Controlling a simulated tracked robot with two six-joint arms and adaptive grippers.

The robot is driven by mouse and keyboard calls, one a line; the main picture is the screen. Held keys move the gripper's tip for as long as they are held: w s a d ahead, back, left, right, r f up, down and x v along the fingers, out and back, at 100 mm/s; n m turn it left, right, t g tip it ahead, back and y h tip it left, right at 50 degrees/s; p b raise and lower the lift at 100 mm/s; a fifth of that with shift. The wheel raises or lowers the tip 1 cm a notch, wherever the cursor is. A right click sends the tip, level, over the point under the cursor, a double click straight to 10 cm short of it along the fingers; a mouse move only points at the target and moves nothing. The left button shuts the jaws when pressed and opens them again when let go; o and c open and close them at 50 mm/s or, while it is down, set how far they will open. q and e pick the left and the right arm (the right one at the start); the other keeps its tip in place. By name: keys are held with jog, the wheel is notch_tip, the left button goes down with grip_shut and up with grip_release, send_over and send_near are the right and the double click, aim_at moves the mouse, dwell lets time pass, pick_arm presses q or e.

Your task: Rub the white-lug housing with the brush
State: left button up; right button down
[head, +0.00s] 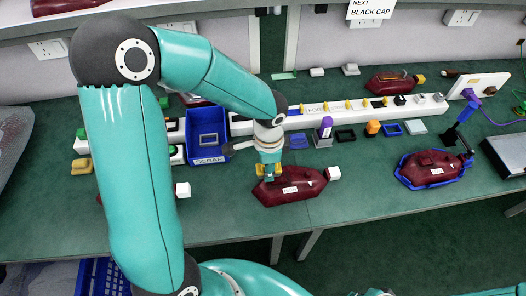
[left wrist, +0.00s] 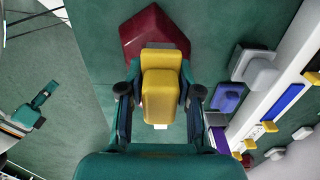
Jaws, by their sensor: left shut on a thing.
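A dark red housing (head: 290,187) with a white lug (head: 333,173) at its right end lies on the green bench, below my left gripper (head: 268,168). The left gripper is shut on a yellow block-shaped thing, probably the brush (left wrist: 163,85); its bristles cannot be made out. The brush is over the left part of the housing; whether it touches cannot be told. In the left wrist view the housing (left wrist: 152,28) shows behind the brush. Another white block (head: 182,189) shows beside my left arm, with a bit of dark red on the arm's other side.
A blue scrap bin (head: 207,128) stands left of the gripper. A white strip with yellow pegs (head: 350,106) runs behind, with a purple marker (head: 326,128) before it. Another housing (head: 430,165) sits in a blue cradle at right. The bench between the housings is clear.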

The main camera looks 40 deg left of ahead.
pick_arm(q)
jog(key=shift+r+p, duration=1.35)
jog(key=shift+r, duration=0.75)
